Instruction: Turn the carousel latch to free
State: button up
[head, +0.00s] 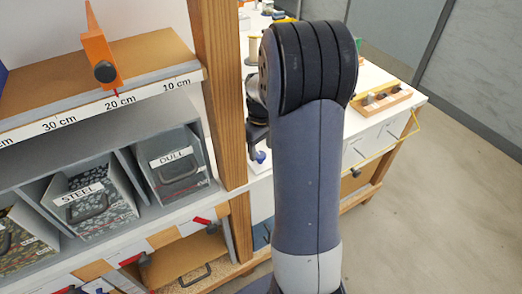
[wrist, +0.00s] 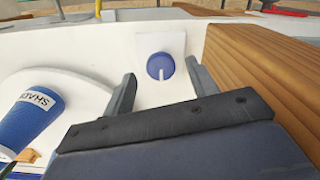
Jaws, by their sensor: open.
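A round blue knob (wrist: 159,65) with a white pointer line sits on a pale plate (wrist: 175,45) in the wrist view; I take it for the carousel latch. Its pointer line runs about vertically, toward the lower edge. My gripper (wrist: 160,70) is open, with one finger on each side of the knob in the picture and no visible contact. In the head view the knob seems to show as a small blue spot (head: 259,156) just below my gripper (head: 257,135), mostly hidden by my arm and the wooden post. No lettering by the knob is readable.
A wooden post (wrist: 245,65) stands close to the right finger; it also shows in the head view (head: 218,90). A blue labelled cup (wrist: 30,108) lies at left on a white surface. Shelf bins (head: 90,205) fill the lower left. Open floor (head: 440,200) is at right.

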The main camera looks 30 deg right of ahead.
jog(key=shift+f, duration=1)
jog(key=c, duration=1)
jog(key=shift+o, duration=0.2)
